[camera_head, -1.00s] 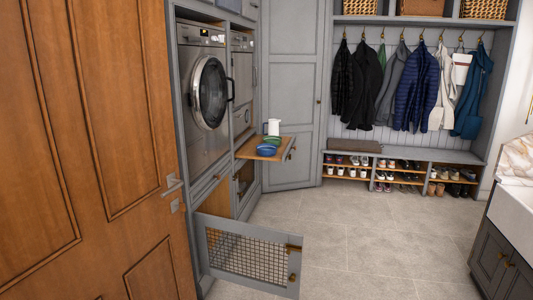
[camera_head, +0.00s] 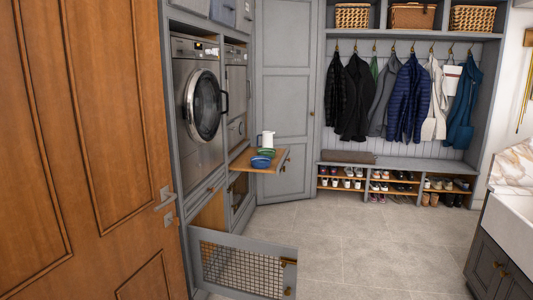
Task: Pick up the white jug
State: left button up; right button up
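The white jug (camera_head: 266,139) stands upright on the wooden pull-out shelf (camera_head: 270,168) below the machines, left of the picture's middle. A green bowl (camera_head: 267,152) and a blue bowl (camera_head: 261,162) sit in front of it on the same shelf. The jug is some way off across the room, and nothing is touching it from my side. Neither of my grippers shows in the head view.
An open wooden door (camera_head: 90,150) fills the left side. A mesh-fronted panel (camera_head: 243,265) juts out low into the floor space. A sink cabinet (camera_head: 500,250) stands at the right. The tiled floor (camera_head: 350,245) between is clear. A boot bench (camera_head: 400,165) with shoes is at the back.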

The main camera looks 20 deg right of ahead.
aim_at(268, 135)
jog(key=i+l+z, duration=0.1)
jog(key=l, duration=0.15)
jog(key=i+l, duration=0.15)
jog(key=i+l+z, duration=0.3)
jog(key=l+z, duration=0.15)
jog(key=i+l+z, duration=0.65)
jog(key=i+z, duration=0.25)
jog(key=i+l+z, duration=0.1)
jog(key=i+z, duration=0.3)
jog(key=i, duration=1.05)
jog(key=i+u, duration=0.45)
jog(key=i, duration=0.25)
jog(key=i+l+u, duration=0.2)
jog(key=i+u, duration=0.25)
jog(key=i, duration=0.25)
jog(key=i+j+u, duration=0.2)
jog(key=i+u, duration=0.65)
jog(key=i, duration=0.15)
jog(key=i+l+u, duration=0.15)
jog(key=i+u, duration=0.4)
jog(key=i, duration=0.4)
jog(key=i+j, duration=0.15)
jog(key=j, duration=0.1)
